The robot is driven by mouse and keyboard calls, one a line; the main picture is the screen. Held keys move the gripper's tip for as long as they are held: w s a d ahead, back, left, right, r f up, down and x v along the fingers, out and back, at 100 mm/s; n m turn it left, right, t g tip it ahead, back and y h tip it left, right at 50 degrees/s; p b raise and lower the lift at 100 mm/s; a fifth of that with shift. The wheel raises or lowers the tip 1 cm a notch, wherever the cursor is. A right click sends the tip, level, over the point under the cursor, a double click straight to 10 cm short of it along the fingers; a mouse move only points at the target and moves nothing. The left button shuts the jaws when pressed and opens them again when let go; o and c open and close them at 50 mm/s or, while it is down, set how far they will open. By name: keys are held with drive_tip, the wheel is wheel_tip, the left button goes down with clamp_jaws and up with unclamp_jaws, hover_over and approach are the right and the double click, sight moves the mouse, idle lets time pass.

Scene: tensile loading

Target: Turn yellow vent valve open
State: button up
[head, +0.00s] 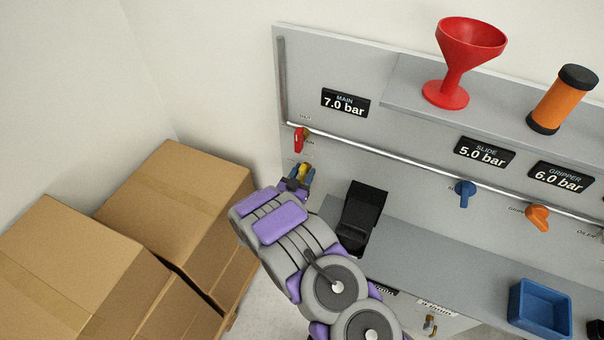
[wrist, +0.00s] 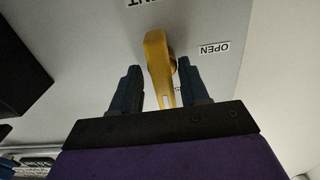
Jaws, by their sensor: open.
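The yellow vent valve handle (wrist: 158,70) is on the grey panel, between the two fingers of my gripper (wrist: 158,88) in the wrist view. The fingers are open, with a gap on either side of the handle. The handle runs from its pivot down toward the gripper's palm. An "OPEN" label (wrist: 214,48) is on the panel to the right of the handle, upside down in this view. In the head view the yellow handle (head: 303,171) shows at the tips of my gripper (head: 299,178), below the red valve.
A red valve (head: 300,139) is just above, under the MAIN display (head: 345,103) reading 7.0 bar. A black holder (head: 362,215) stands to the right of my gripper. Cardboard boxes (head: 180,200) are at the left. A shelf (head: 450,255) with a blue bin (head: 540,309) extends right.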

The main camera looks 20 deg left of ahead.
drive_tip(key=shift+a+f, duration=0.1)
drive_tip(key=shift+a, duration=0.2)
drive_tip(key=c, duration=0.4)
clamp_jaws()
